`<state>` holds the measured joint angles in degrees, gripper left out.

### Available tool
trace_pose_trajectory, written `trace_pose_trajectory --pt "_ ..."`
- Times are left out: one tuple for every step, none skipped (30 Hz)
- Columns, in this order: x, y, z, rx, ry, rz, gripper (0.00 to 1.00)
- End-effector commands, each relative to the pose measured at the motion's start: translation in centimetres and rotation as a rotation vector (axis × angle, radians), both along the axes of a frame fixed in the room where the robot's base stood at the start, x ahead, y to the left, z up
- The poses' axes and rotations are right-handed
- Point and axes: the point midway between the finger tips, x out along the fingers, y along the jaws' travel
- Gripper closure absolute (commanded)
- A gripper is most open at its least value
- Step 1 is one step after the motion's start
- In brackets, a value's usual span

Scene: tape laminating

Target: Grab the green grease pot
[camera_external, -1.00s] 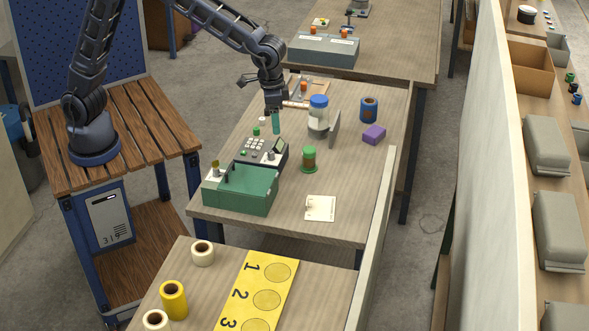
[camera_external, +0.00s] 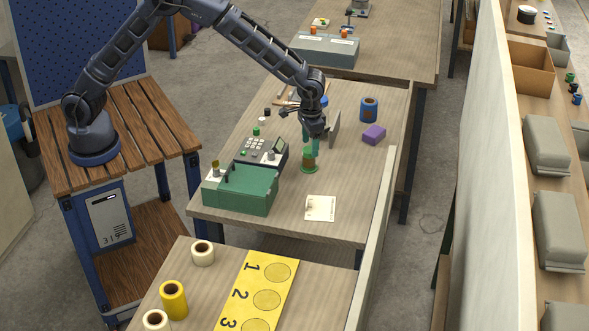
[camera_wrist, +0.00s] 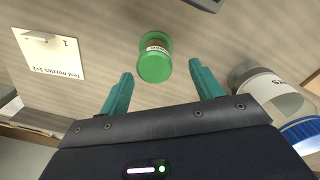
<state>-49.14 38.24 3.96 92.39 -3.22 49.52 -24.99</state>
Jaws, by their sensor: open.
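The green grease pot (camera_external: 309,164) stands on the middle table, with a green lid and a brownish band. In the wrist view the pot (camera_wrist: 154,62) lies between and beyond the two teal fingertips, its green top toward the camera. My gripper (camera_external: 312,142) is directly above the pot in the external view, pointing down, with its fingers around or just over the pot's top. I cannot tell if they touch it. In the wrist view my gripper (camera_wrist: 160,75) is open, with gaps between both fingers and the pot.
A clear jar with a blue lid (camera_wrist: 300,132) stands close to the right finger in the wrist view. A green box with a keypad unit (camera_external: 240,190) is left of the pot. A white card (camera_external: 320,208) lies in front. A purple block (camera_external: 374,134) and blue container (camera_external: 369,109) are right.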

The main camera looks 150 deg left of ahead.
Motion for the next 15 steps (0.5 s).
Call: trace_pose_trajectory --pt "0.0 0.0 -0.5 -0.001 0.001 0.000 0.35" --pt "0.0 0.0 -0.7 -0.001 0.000 0.000 0.35" --pt "0.0 0.0 -0.9 0.000 0.000 0.000 0.35" --pt "0.0 0.0 -1.1 0.000 0.000 0.000 0.35" --pt "0.0 -0.1 -1.2 0.001 0.000 0.000 0.35" --pt "0.0 -0.1 -1.4 0.000 0.000 0.000 0.35" --pt "0.1 -0.1 -1.6 0.000 0.000 0.000 0.35" --pt "0.1 -0.2 -1.9 -0.001 0.001 0.000 0.35" --pt "0.1 -0.3 -2.3 -0.002 0.001 0.000 0.35" --pt "0.2 -0.4 -2.7 -0.002 0.001 0.000 0.35" --pt "0.3 -0.5 -3.1 -0.002 0.001 0.000 0.35" --pt "0.4 -0.6 -3.6 -0.001 0.000 0.000 0.35" --pt "0.5 -0.7 -4.0 -0.001 0.000 -0.001 0.35" --pt "0.5 -0.7 -4.4 -0.002 0.000 -0.001 0.35" --pt "0.4 -0.7 -5.0 -0.002 0.000 0.000 0.35"
